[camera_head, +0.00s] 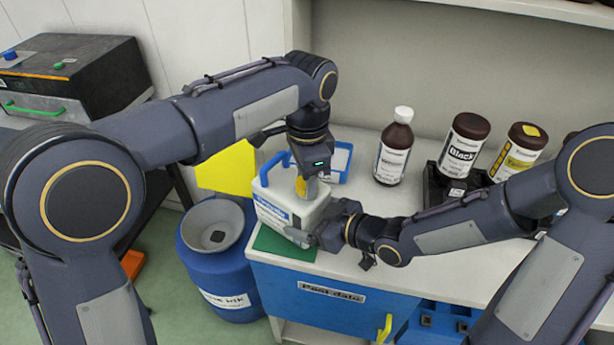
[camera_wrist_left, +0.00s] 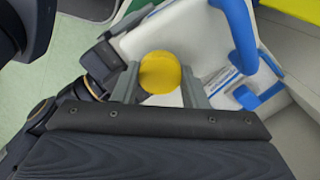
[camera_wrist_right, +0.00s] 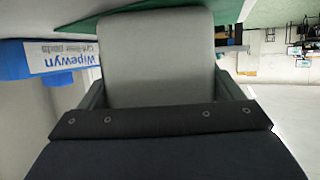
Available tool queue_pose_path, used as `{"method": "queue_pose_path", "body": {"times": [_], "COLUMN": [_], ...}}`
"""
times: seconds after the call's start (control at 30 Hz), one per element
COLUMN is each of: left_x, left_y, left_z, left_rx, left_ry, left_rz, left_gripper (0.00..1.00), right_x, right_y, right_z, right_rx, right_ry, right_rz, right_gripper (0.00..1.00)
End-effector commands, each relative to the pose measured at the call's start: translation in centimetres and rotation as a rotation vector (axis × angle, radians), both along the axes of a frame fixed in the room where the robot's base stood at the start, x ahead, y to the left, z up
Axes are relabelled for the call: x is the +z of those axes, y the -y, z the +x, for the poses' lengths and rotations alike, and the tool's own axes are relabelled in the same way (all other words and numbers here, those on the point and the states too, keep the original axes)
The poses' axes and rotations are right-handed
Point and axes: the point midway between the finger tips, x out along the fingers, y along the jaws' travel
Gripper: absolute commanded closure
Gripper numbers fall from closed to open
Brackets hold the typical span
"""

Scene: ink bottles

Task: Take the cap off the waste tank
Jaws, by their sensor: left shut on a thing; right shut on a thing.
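The waste tank (camera_head: 275,205) is a white canister with a blue handle (camera_head: 273,163) and a blue-and-white label. It stands on the counter's left end, and its top also shows in the left wrist view (camera_wrist_left: 170,40). My left gripper (camera_head: 308,180) points down from above and is shut on the round yellow cap (camera_wrist_left: 160,72), with one finger on each side. The cap is at the tank's top; whether it is still seated on the neck is hidden. My right gripper (camera_head: 322,230) is shut on the tank's body, whose pale wall (camera_wrist_right: 157,60) fills the space between its fingers.
A green mat (camera_head: 275,243) lies at the counter's front left edge. A blue-rimmed tray (camera_head: 346,176) is behind the tank. A brown bottle (camera_head: 394,150) and a dark rack (camera_head: 433,187) with bottles stand to the right. A blue drum (camera_head: 215,262) with a funnel stands on the floor.

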Motion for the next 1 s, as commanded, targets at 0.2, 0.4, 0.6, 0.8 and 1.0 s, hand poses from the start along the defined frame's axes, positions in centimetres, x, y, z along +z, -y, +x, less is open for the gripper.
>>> {"method": "queue_pose_path", "body": {"times": [0.2,0.4,0.6,0.8,1.0], "left_x": [0.06,0.11,0.12,0.14,0.18], "left_y": [0.00,0.06,0.04,0.03,-0.01], "left_z": [0.02,0.00,0.05,0.07,0.10], "left_rx": [0.593,1.145,1.705,2.246,2.574], "left_ry": [0.002,0.002,0.003,0.004,0.002], "left_rz": [0.001,0.000,-0.001,-0.002,-0.002], "left_gripper": [0.88,0.88,0.88,0.88,0.88], "right_x": [-0.01,-0.01,-0.01,-0.01,-0.01], "right_y": [0.03,0.04,0.04,0.03,0.03], "right_z": [0.01,0.01,0.01,0.00,0.00], "right_rx": [-0.002,-0.001,-0.001,-0.001,-0.001], "right_ry": [-0.002,-0.001,-0.001,-0.001,0.000], "right_rz": [0.000,0.000,0.000,0.000,0.000], "right_gripper": [0.77,0.77,0.77,0.77,0.77]}}
